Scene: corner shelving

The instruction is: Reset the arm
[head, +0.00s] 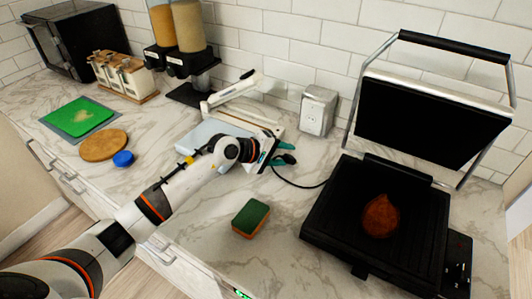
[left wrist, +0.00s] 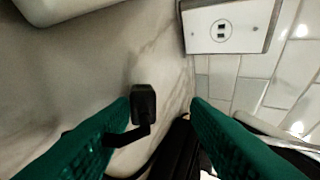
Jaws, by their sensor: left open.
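My left arm reaches in from the left across the marble counter in the head view. Its gripper (head: 288,153) has teal fingers. It is open and empty, over the back of the counter between a white slicer-like appliance (head: 232,96) and an open black grill (head: 330,207). In the left wrist view the two green fingers stand wide apart at the left and right. A small black piece, perhaps a plug or cord part, shows between them; I cannot tell exactly what it is. My right gripper is not in view.
A brown piece of food (head: 380,216) lies on the grill's lower plate. A green-and-orange sponge (head: 250,218) lies on the front counter. A wall socket (head: 317,109) stands behind the gripper. A green board (head: 78,118), round wooden board (head: 103,145) and blue lid (head: 123,158) lie at left.

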